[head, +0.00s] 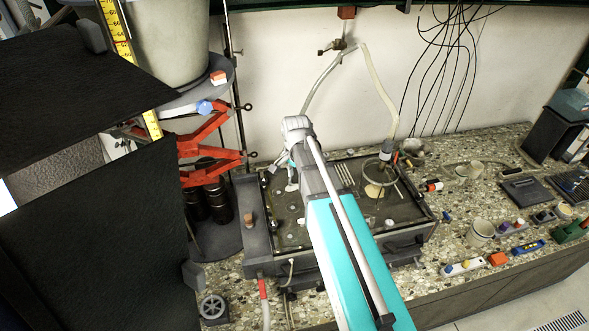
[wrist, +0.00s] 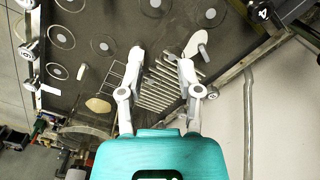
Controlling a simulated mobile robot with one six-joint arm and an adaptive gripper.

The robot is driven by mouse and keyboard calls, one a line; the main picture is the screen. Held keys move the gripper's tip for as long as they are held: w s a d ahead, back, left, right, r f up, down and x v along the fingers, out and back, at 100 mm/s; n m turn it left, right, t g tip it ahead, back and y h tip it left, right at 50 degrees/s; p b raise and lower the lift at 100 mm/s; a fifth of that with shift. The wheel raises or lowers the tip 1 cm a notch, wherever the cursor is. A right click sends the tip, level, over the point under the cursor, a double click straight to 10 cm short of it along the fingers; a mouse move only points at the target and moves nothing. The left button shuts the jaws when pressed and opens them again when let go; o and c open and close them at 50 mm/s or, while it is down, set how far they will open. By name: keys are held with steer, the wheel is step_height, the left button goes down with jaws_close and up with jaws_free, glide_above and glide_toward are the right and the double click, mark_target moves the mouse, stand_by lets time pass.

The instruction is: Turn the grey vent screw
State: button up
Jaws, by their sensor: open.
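My gripper (head: 288,180) is over the left back part of the dark seepage tank (head: 428,236). The wrist view shows it from behind, with two pale fingers (wrist: 155,56) apart and nothing between them. Below them lies the tank's dark panel (wrist: 85,12) with ringed round discs, a grid of pale rods (wrist: 172,88) and a pale oval piece with a short grey peg (wrist: 196,42). I cannot tell which part is the grey vent screw. My arm hides the middle of the tank in the head view.
A red jack (head: 212,150) with a large pot (head: 170,45) above it stands left of the tank. A clear hose (head: 376,85) runs down behind it. Cups, a blue-handled tool (head: 528,247) and small parts lie on the speckled bench at the right.

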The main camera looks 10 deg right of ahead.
steer(key=shift+s+d+f+n+b, duration=0.1)
steer(key=shift+s+f+n+b, duration=0.65)
steer(key=shift+s+n, duration=1.25)
steer(key=shift+s+a+f+n+b, duration=0.1)
steer(key=shift+s+f+n+b, duration=0.65)
steer(key=shift+s+n, duration=1.25)
steer(key=shift+s+d+f+n+b, duration=0.1)
steer(key=shift+s+f+n+b, duration=0.95)
steer(key=shift+s, duration=1.55)
steer(key=shift+r+n+p, duration=0.25)
steer(key=shift+p, duration=0.1)
